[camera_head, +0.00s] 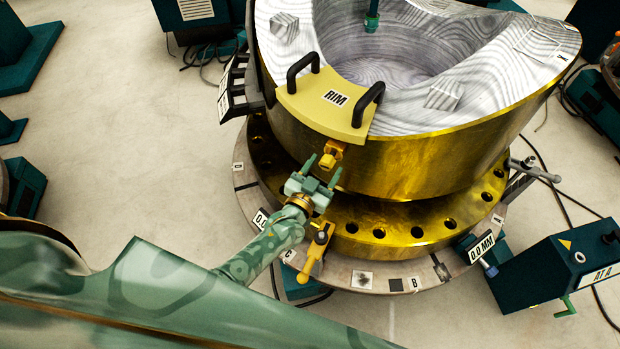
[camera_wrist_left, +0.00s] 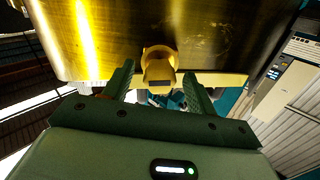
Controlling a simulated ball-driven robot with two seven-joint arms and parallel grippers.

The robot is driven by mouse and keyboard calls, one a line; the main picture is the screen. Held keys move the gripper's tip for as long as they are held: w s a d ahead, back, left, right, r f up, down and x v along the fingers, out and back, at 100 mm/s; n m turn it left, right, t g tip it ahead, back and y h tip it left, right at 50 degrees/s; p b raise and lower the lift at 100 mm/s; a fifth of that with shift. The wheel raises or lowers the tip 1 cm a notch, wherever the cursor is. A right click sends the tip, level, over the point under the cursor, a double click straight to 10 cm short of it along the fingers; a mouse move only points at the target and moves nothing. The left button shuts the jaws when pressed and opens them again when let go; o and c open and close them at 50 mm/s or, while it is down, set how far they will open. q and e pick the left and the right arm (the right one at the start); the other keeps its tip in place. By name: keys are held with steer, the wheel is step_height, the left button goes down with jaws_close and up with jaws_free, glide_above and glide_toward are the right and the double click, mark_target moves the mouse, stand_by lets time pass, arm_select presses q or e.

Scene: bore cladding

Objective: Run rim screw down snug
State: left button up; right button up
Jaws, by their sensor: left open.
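The rim screw (camera_head: 330,154) is a yellow block-like head at the lower edge of the yellow RIM plate (camera_head: 330,98), against the brass cylinder's side. In the left wrist view the rim screw (camera_wrist_left: 159,66) shows as a round collar with a squared head, just beyond and between the fingertips. My left gripper (camera_head: 322,172) is open in front of and slightly below the screw, with its fingers apart. The left wrist view also shows the open gripper (camera_wrist_left: 160,82). I cannot tell whether any finger touches the screw. My right gripper is not in view.
The brass cylinder (camera_head: 420,165) with its silvery lining stands on a flange with bolt holes. A yellow clamp (camera_head: 316,252) sits close by my left wrist. A teal box (camera_head: 560,270) stands at the right, with cables on the floor. Open floor (camera_head: 130,140) lies to the left.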

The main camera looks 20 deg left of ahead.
arm_select(q)
steer(key=s+a+p, duration=0.1)
steer(key=s+a, duration=0.1)
steer(key=s, duration=1.3)
steer(key=shift+s, duration=0.35)
steer(key=s+f+g+b, duration=0.1)
steer(key=s+f+g, duration=0.4)
steer(key=f, duration=0.6)
steer(key=s+f+g+b, duration=0.1)
steer(key=s+f+g, duration=0.3)
steer(key=s+f, duration=0.45)
steer(key=s+a+f+g+y+b, duration=0.1)
steer(key=s+a+f+g+b, duration=0.2)
steer(key=s+f, duration=0.6)
steer(key=s+a+f+g+y+b, duration=0.1)
steer(key=s+a+f+g+b, duration=0.3)
steer(key=s+f, duration=0.6)
steer(key=shift+a+f+m+g, duration=0.25)
steer(key=shift+a+m+g, duration=0.15)
steer(key=shift+a+g, duration=0.1)
steer(key=shift+d, duration=0.1)
